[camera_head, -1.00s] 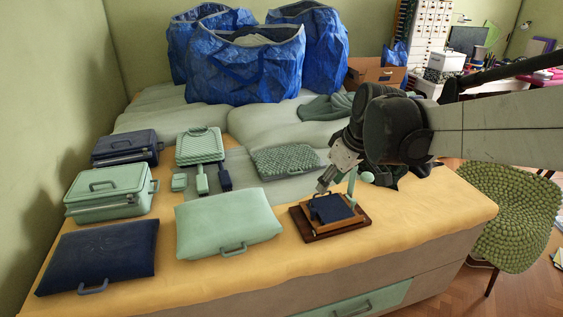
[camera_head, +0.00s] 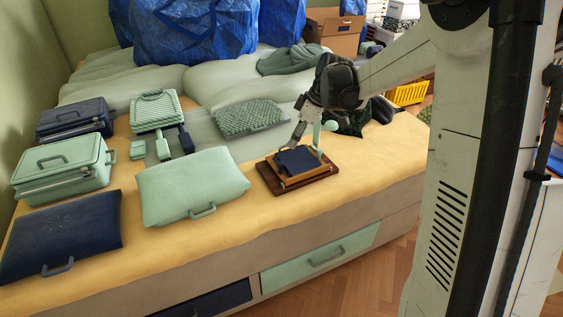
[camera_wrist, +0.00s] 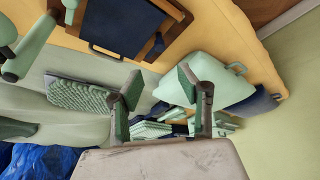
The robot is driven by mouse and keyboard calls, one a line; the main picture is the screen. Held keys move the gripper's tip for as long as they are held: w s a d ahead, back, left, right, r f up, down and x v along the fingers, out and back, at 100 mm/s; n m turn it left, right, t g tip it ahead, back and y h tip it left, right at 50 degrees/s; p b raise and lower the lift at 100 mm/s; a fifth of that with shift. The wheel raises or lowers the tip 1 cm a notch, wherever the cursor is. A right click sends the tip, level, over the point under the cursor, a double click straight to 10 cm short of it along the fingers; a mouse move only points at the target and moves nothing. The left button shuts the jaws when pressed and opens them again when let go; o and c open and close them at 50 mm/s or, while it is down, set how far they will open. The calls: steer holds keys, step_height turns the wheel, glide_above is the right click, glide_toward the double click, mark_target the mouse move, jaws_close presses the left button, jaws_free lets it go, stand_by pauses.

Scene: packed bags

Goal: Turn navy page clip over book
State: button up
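A brown wooden book stand (camera_head: 320,172) lies near the bed's front edge, with a navy panel (camera_head: 297,159) on it that looks like the book. In the wrist view the navy panel (camera_wrist: 112,27) sits in the wooden frame, and a small dark navy piece (camera_wrist: 156,46) at its edge may be the page clip. A mint upright piece with a round end (camera_head: 318,136) stands at the stand's back right. My gripper (camera_wrist: 160,82) is open and empty, with its two fingers apart. In the head view my gripper (camera_head: 300,130) is just behind the stand, above the bed.
A mint flat case (camera_head: 190,185) lies left of the stand, with a navy case (camera_head: 60,236) beyond it. A woven green case (camera_head: 250,118) lies behind. Blue bags (camera_head: 190,35) stand at the back. Yellow cover is bare in front of the stand.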

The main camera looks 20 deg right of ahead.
mark_target(280, 162)
steer(key=b+x, duration=0.2)
steer(key=x, duration=1)
steer(key=shift+s, duration=0.1)
jaws_close()
